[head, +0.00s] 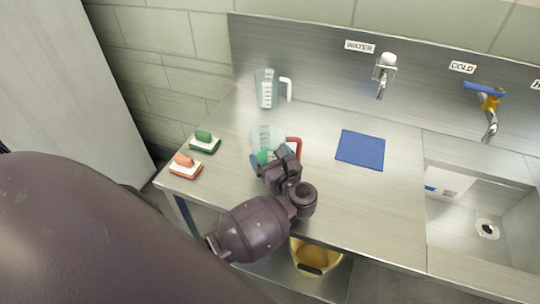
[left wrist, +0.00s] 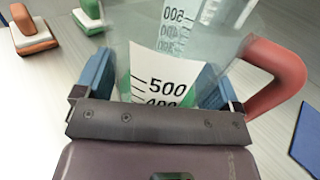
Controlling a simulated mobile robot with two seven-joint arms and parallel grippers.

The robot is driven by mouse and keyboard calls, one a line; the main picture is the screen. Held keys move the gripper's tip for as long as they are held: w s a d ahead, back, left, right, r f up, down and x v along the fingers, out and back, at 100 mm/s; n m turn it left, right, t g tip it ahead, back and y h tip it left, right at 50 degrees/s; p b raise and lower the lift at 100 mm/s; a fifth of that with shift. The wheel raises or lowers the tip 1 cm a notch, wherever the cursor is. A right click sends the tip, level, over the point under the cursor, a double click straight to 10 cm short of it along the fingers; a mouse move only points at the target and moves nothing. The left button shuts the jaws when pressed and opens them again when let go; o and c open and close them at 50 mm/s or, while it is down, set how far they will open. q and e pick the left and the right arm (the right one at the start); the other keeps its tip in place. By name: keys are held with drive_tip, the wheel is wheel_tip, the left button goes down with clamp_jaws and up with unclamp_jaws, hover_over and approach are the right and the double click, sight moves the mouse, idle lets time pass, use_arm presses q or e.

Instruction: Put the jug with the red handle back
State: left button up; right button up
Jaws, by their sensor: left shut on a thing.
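The jug with the red handle (head: 265,138) is clear, with a measuring scale, and stands on the steel counter (head: 320,205) or just above it; I cannot tell which. Its red handle (head: 295,144) points right. My left gripper (head: 272,160) is shut on the jug's body from the near side. In the left wrist view the blue finger pads (left wrist: 158,85) sit on both sides of the jug (left wrist: 170,70), and its red handle (left wrist: 278,75) is at the right. A second clear jug with a white handle (head: 267,90) stands farther back. My right gripper is not in view.
A green-handled brush (head: 205,143) and an orange-handled brush (head: 185,167) lie at the counter's left. A blue mat (head: 360,150) lies right of the jug, under the WATER tap (head: 384,72). A sink (head: 485,205) is at the right. A yellow bucket (head: 316,256) is below the counter.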

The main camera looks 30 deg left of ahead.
use_arm(q)
drive_tip(key=shift+f, duration=0.2)
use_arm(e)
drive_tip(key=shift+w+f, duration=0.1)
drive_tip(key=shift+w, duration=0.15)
use_arm(q)
drive_tip(key=o, duration=1)
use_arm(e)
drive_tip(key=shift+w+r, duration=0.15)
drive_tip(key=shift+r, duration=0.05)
use_arm(q)
drive_tip(key=shift+r, duration=0.1)
drive_tip(key=shift+r, duration=0.15)
drive_tip(key=b+v, duration=0.2)
drive_tip(key=v, duration=0.8)
drive_tip(key=shift+s+d, duration=0.2)
drive_tip(key=shift+d, duration=0.15)
drive_tip(key=shift+s+d, duration=0.25)
drive_tip(key=shift+d, duration=0.35)
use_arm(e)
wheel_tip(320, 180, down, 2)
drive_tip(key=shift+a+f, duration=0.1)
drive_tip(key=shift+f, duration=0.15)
